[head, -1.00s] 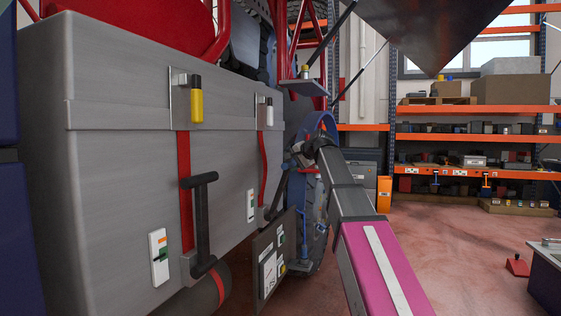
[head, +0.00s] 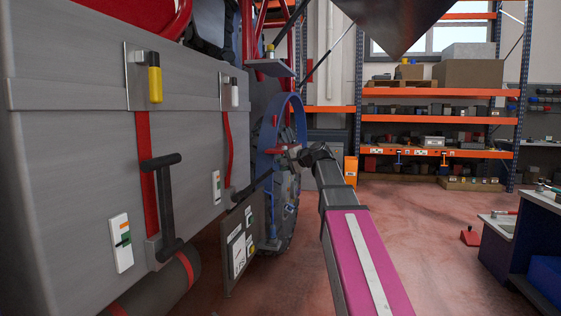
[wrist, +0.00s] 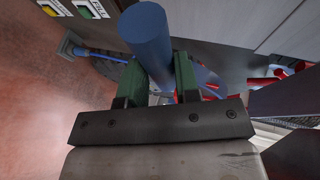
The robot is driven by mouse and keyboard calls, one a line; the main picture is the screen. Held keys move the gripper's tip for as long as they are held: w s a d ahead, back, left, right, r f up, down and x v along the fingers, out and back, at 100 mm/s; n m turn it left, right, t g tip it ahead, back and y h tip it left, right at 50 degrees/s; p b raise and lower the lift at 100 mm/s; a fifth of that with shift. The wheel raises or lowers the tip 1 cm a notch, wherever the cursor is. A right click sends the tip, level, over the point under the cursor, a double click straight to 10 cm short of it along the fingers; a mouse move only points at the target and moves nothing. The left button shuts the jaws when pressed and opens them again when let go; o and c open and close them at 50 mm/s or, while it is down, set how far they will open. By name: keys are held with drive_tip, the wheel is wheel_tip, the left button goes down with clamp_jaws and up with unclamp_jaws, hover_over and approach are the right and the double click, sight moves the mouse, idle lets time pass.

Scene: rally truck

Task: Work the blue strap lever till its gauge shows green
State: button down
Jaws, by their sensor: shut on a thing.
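A blue strap (head: 282,105) arches over the dark wheel (head: 290,235) on the side of the truck. A thick blue cylinder (wrist: 148,32), which looks like the blue lever's handle, stands between the green jaws of my gripper (wrist: 157,66). The gripper is shut on it. In the head view my gripper (head: 293,155) is in front of the wheel, and the handle there is mostly hidden by it. A small pale plate (head: 289,208) shows on the wheel, too small to read. I cannot tell which gauge belongs to the blue strap or its colour.
A hanging panel (head: 240,248) has green and yellow buttons.

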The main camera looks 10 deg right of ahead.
drive_tip(key=shift+a+f, duration=0.15)
drive_tip(key=shift+f, duration=0.15)
drive_tip(key=c, duration=0.8)
unclamp_jaws()
drive_tip(key=shift+a, duration=0.15)
drive_tip(key=shift+c, duration=0.2)
drive_tip(key=shift+r, duration=0.1)
drive_tip(key=v, duration=1)
drive_tip(key=shift+s+d+r, duration=0.15)
drive_tip(key=shift+s+d, duration=0.05)
drive_tip(key=shift+d, duration=0.1)
